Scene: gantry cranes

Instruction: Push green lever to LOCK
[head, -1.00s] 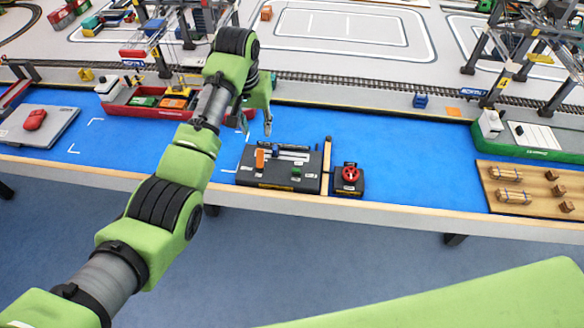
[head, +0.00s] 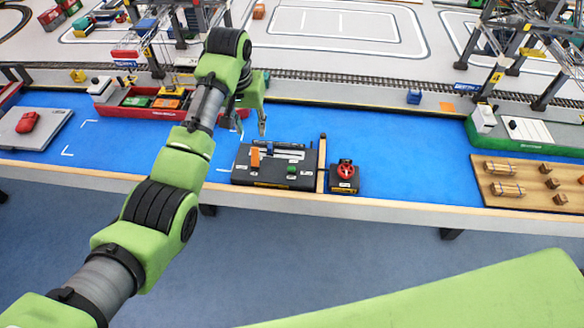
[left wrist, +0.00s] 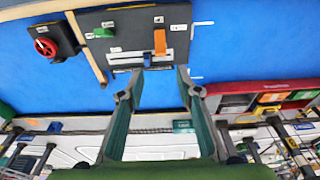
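The green lever (head: 292,169) is a small green knob on the right half of a black control panel (head: 270,183). It also shows in the left wrist view (left wrist: 104,32), with a white label near it too small to read. An orange lever (head: 255,158) stands at the panel's left, and a blue lever (left wrist: 147,60) sits in a slot near the panel's far edge. My left gripper (left wrist: 157,71) is open and empty, its fingertips by the panel's far side near the blue lever and apart from the green lever. My right gripper is not in view.
A red wheel on a black box (head: 344,182) stands right of the panel, past a wooden strip (head: 321,163). A red ship (head: 150,112) lies behind left, and a brown board with crates (head: 520,200) lies at right. The blue surface (head: 410,150) between is clear.

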